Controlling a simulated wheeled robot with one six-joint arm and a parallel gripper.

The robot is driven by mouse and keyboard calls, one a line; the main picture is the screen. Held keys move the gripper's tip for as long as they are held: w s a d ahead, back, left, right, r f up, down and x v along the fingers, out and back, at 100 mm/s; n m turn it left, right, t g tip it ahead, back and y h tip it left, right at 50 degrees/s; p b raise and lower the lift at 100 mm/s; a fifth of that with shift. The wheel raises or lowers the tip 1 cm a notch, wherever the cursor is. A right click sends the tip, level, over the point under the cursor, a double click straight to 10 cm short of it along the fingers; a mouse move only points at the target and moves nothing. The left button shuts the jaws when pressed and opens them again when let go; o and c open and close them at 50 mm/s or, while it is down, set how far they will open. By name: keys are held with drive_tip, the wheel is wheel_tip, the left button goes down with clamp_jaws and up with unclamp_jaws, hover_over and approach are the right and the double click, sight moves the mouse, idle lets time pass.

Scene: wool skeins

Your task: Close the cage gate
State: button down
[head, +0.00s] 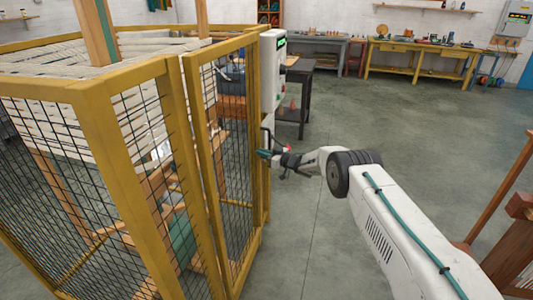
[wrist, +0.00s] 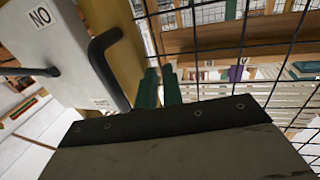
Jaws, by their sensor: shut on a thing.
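The cage gate (head: 219,155) is a yellow-framed black mesh panel at the right side of the cage (head: 125,155) in the head view. Its far edge stands near the pale control box (head: 273,70); I cannot tell whether a gap is left there. A black bent handle (head: 268,134) is at that edge, and it also shows in the wrist view (wrist: 104,72) beside the yellow frame (wrist: 128,40). The exact contact is hidden behind the dark gripper body.
Pale planks or wool racks show inside the cage. A dark table (head: 296,92) stands behind the control box, and a yellow workbench (head: 420,60) at the back wall. The grey floor (head: 400,125) right of the gate is clear. Brown wooden furniture (head: 515,235) is at the right edge.

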drive_tip(key=s+d, duration=0.4)
drive_tip(key=d, duration=0.9)
drive_tip(key=d+f+m+t+h, duration=0.1)
drive_tip(key=d+f+m+h, duration=0.3)
drive_tip(key=d+f+h, duration=0.45)
drive_tip(key=s+d+r+m+g+h, duration=0.2)
drive_tip(key=s+d+r+m+h, duration=0.1)
drive_tip(key=s+d+r+h, duration=0.3)
drive_tip(key=s+d+r+m+g+h, duration=0.1)
drive_tip(key=s+d+r+g+h, duration=0.15)
drive_tip(key=s+r, duration=0.6)
drive_tip(key=s+d+r+m+g+h, duration=0.1)
drive_tip(key=s+d+r+m+g, duration=0.15)
drive_tip(key=s+r, duration=0.6)
drive_tip(key=s+a+r+g+y, duration=0.1)
drive_tip(key=s+r, duration=0.4)
drive_tip(key=s, duration=0.9)
drive_tip(key=s+a+r+y, duration=0.1)
drive_tip(key=s+a+r, duration=0.2)
drive_tip(key=s, duration=1.2)
drive_tip(key=s+a+r+m+g+y, duration=0.1)
drive_tip(key=s+a+r, duration=0.1)
drive_tip(key=s+r, duration=0.7)
drive_tip(key=s, duration=0.6)
drive_tip(key=shift+s+a+g, duration=0.25)
drive_tip(key=shift+a+g, duration=0.05)
drive_tip(key=shift+a, duration=0.1)
